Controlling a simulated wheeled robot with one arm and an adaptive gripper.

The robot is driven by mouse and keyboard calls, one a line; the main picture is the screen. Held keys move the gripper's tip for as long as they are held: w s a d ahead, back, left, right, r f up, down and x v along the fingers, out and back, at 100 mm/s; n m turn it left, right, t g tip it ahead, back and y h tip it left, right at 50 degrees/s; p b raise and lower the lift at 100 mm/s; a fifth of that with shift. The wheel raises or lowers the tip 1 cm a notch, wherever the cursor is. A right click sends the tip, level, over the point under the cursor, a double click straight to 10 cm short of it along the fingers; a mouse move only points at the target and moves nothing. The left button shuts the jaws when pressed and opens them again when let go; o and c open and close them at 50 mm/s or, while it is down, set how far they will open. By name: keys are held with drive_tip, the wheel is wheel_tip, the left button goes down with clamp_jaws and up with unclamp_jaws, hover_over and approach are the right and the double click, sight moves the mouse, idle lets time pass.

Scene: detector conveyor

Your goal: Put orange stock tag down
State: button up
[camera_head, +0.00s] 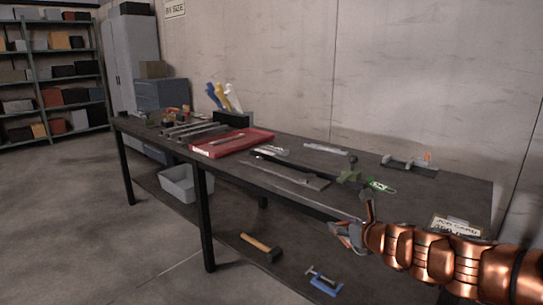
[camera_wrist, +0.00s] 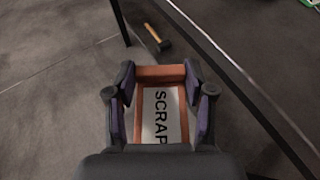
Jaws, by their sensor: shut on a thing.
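The orange-framed tag (camera_wrist: 160,72) with a white face reading "SCRAP" sits between my gripper's fingers in the wrist view. My gripper (camera_wrist: 159,97) is shut on it, with pads at both of its sides. In the head view my gripper (camera_head: 348,236) is at the near edge of the workbench (camera_head: 440,200), at the lower right. The tag cannot be made out clearly there. A grey holder (camera_head: 408,165) with a small orange part stands at the bench's back right. A green tag (camera_head: 381,186) lies on the bench top.
A job card (camera_head: 455,222) lies partly behind my arm. A hammer (camera_head: 262,246) and a blue clamp (camera_head: 325,282) lie below. The bench edge (camera_wrist: 235,68) runs along the wrist view's right.

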drive_tip(key=shift+w+a+f, duration=0.1)
drive_tip(key=shift+a+f, duration=0.05)
drive_tip(key=shift+a, duration=0.3)
drive_tip(key=shift+w+a+f, duration=0.1)
drive_tip(key=shift+a+f, duration=0.05)
drive_tip(key=shift+a, duration=0.25)
drive_tip(key=shift+d+r, duration=0.1)
drive_tip(key=shift+d, duration=0.15)
drive_tip(key=shift+w, duration=0.1)
drive_tip(key=shift+a, duration=0.1)
wheel_tip(320, 180, up, 21)
drive_tip(key=p, duration=2.1)
drive_tip(key=shift+m+h, duration=0.3)
